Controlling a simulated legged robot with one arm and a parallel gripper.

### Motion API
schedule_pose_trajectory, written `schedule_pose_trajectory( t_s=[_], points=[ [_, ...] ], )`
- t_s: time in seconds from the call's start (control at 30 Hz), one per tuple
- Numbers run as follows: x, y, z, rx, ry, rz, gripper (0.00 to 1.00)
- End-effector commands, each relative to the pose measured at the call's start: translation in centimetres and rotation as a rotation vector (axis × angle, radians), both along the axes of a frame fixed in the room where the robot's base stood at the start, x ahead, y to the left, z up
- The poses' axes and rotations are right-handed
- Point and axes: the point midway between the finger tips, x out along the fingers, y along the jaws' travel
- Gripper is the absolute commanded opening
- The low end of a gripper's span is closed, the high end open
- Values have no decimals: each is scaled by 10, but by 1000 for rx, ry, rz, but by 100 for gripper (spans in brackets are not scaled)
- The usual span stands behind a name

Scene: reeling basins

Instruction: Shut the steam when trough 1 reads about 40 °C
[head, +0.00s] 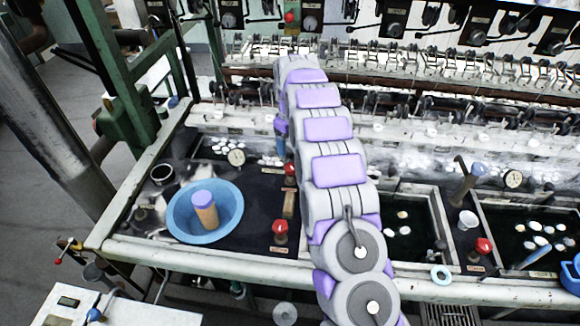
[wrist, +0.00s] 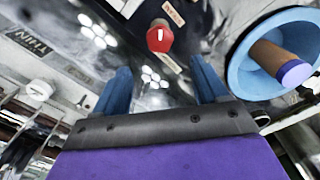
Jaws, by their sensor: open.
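My gripper (wrist: 160,66) is open, its two blue fingers apart with nothing between them. In the wrist view a red knob (wrist: 158,38) with a white mark sits beyond the fingertips, apart from them, with small labels by it. In the head view one red knob (head: 281,228) stands right of the blue bowl, and another (head: 291,170) is farther back beside my arm. A third red knob (head: 484,245) is at the right trough. A round dial (head: 236,157) stands by the left cocoons, and another dial (head: 513,178) is at the right. Neither reading is legible. My arm hides part of the bench.
A blue bowl (head: 230,220) holding a brown, purple-topped object (head: 205,208) sits front left; it also shows in the wrist view (wrist: 246,75). White cocoons (head: 403,222) float in dark troughs. A green post (head: 130,100) and reeling machinery border the bench.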

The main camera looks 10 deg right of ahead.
Motion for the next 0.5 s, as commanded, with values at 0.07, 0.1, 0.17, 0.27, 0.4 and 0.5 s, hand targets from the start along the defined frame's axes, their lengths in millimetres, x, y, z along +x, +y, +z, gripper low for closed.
schedule_pose_trajectory(
  t_s=[0.07,0.1,0.17,0.27,0.4,0.5],
  points=[
    [-2,0,-19,0,5,0,73],
    [-1,0,-27,1,4,0,73],
    [-1,0,-39,0,5,-1,73],
    [-2,-1,-58,-1,6,-1,73],
    [-1,-1,-81,0,2,-1,73],
    [-1,0,-93,-1,4,0,73]
  ],
)
